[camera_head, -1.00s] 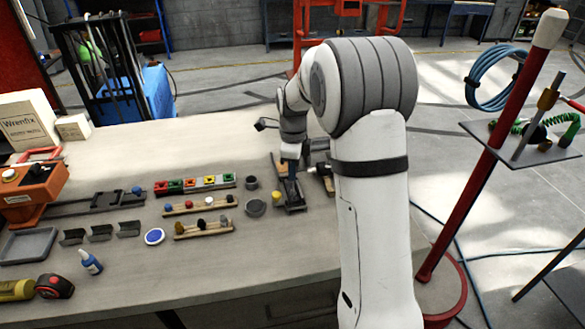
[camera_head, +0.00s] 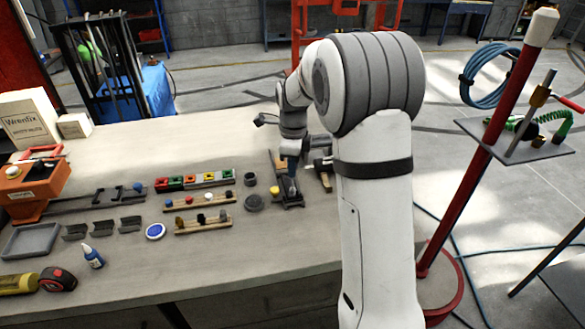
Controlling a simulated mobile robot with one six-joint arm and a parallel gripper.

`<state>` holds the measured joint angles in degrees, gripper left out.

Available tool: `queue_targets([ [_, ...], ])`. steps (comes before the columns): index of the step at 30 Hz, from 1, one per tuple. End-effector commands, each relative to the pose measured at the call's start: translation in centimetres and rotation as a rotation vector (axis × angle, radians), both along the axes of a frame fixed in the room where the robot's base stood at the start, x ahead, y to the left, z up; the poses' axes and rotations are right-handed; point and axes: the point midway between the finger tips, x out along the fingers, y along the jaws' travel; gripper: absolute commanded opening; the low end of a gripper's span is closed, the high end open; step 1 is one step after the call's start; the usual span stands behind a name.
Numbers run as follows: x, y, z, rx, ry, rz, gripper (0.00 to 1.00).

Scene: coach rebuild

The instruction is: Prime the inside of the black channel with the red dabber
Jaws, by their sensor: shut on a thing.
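My gripper (camera_head: 292,184) points down over a dark tray-like fixture (camera_head: 290,204) at the right part of the bench. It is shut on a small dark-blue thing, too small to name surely. Its lower end meets or hovers just over the fixture; I cannot tell if they touch. A black channel may lie in this fixture, but its inside is hidden by the gripper. Several short dark channel-like pieces (camera_head: 103,228) lie at the left of the bench. I cannot make out a red dabber clearly; several small tools stand in a wooden rack (camera_head: 186,207).
A row of coloured blocks (camera_head: 195,181) lies behind the racks. A round dark pot (camera_head: 254,203) and a yellow-topped item (camera_head: 275,191) stand left of the fixture. A grey tray (camera_head: 30,240) and a blue-white bottle (camera_head: 93,257) lie at left.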

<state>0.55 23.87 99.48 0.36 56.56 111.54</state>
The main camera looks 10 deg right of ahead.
Motion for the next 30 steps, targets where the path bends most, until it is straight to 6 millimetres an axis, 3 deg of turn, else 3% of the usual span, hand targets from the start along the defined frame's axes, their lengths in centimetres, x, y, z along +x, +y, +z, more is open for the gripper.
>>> queue_targets([
  [30,0.0,0.1,4.2,0.000,0.000,0.001,0.00],
])
